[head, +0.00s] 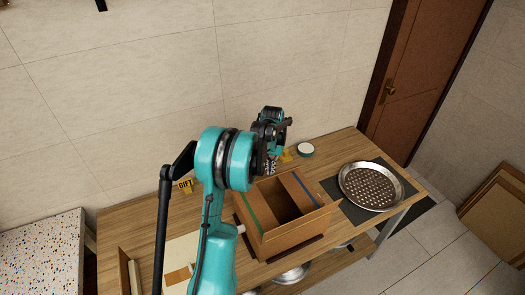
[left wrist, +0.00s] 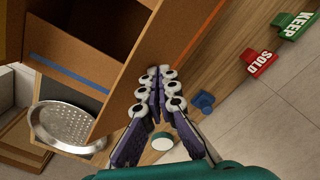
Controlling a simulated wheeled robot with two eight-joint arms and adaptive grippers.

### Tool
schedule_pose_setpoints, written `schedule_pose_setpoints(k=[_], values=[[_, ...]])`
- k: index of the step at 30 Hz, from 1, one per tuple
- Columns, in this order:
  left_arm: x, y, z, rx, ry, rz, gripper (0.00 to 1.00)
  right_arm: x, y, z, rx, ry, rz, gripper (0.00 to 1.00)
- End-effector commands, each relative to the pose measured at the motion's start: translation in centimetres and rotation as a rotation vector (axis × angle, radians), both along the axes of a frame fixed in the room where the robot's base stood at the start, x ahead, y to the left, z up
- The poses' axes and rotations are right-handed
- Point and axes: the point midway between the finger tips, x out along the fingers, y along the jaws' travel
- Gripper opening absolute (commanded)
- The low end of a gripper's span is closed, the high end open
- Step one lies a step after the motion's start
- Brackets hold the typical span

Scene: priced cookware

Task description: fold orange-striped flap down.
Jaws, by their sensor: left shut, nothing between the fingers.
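An open cardboard box (head: 278,237) stands on the wooden table. In the head view, a green-striped flap shows on its left and a blue-striped flap (head: 299,190) on its right; my left arm hides part of the far side. In the left wrist view, the orange-striped flap (left wrist: 165,50) stands out from the box, with the orange stripe near its edge. My left gripper (head: 270,165) is behind the box's far side. Its shut, empty fingertips (left wrist: 158,72) are at the flap's edge; I cannot tell if they touch. My right gripper is not in view.
A perforated metal pan (head: 371,186) lies on a dark mat to the right. A round white-topped item (head: 306,149) stands behind the box. A yellow GIFT sign (head: 186,186) is at left. Red SOLD (left wrist: 258,63) and green KEEP (left wrist: 295,25) signs show in the wrist view.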

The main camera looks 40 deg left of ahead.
Motion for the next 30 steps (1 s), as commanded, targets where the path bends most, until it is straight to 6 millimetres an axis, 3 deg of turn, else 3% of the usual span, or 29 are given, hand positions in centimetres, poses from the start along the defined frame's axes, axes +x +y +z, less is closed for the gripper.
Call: schedule_pose_setpoints(k=[6,18,30], values=[[-0.8,-1.6,-1.1,0.0,0.0,-0.002,0.0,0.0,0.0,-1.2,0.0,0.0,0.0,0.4],[-1.0,-1.9,-1.3,0.0,0.0,0.0,0.0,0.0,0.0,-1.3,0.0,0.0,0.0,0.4],[-1.9,-3.7,-3.7,0.0,0.0,-0.002,0.0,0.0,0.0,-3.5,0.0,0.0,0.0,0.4]])
